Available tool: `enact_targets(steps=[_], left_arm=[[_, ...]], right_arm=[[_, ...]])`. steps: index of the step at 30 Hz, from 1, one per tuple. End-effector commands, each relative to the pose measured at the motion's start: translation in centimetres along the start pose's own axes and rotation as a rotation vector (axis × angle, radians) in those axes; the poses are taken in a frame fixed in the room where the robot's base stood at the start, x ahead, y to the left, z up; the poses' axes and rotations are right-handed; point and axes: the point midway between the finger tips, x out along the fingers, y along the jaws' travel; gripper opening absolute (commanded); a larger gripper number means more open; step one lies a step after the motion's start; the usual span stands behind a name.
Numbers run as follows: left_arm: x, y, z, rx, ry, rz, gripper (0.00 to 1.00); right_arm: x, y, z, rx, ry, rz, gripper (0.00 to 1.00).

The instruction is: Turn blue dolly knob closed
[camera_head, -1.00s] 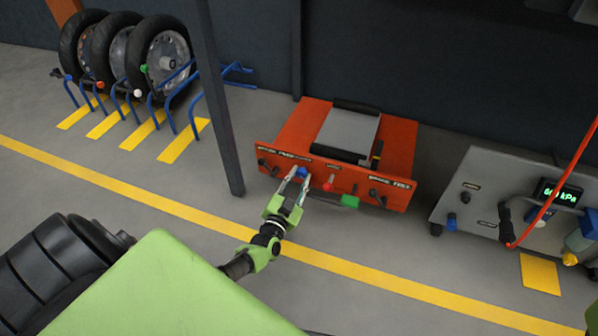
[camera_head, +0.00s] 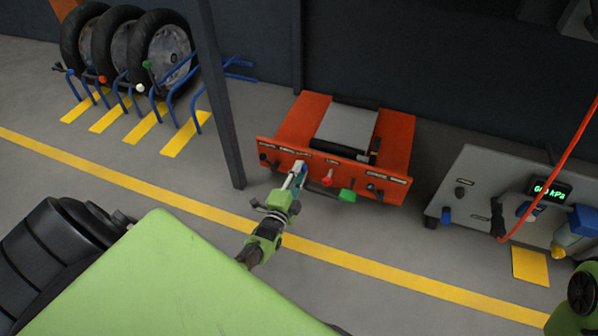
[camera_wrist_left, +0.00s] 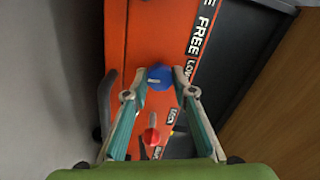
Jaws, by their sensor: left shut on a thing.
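The orange dolly (camera_head: 393,150) stands on the floor, its front panel carrying several knobs and handles. The blue knob (camera_wrist_left: 159,77) shows in the left wrist view between the fingertips of my left gripper (camera_wrist_left: 160,78), which is shut on it. In the head view my left gripper (camera_head: 299,170) reaches the panel with its fingers nearly in line with each other and hides most of the knob. The label "FREE" and part of "LOCK" lettering show beside it in the wrist view. My right gripper is not in view.
A red knob (camera_head: 328,181) and a green grip (camera_head: 347,195) are right of the blue knob on the dolly. A dark post (camera_head: 221,100) stands left of it. A grey cart (camera_head: 480,190) with a red hose is at right. Wheels stand in a blue rack at back left.

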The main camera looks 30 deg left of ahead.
Motion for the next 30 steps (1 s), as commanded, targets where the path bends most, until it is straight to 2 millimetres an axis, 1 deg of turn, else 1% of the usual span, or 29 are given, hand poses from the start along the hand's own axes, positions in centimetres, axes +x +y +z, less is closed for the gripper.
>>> enact_targets(steps=[9,25,26,27,30], left_arm=[[-0.06,0.15,-0.07,0.113,0.001,0.003,0.03],[-0.05,0.15,-0.04,0.134,0.001,0.003,0.03],[-0.05,0.14,-0.04,0.134,0.001,0.003,0.32],[-0.05,0.14,-0.03,0.134,0.001,0.003,0.41],[-0.04,0.11,-0.02,0.133,0.000,0.002,0.41]], right_arm=[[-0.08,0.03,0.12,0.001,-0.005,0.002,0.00],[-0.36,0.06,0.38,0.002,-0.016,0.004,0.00],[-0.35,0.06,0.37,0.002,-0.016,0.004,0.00],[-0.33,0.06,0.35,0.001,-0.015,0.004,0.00],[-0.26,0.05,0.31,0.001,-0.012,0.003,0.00]])
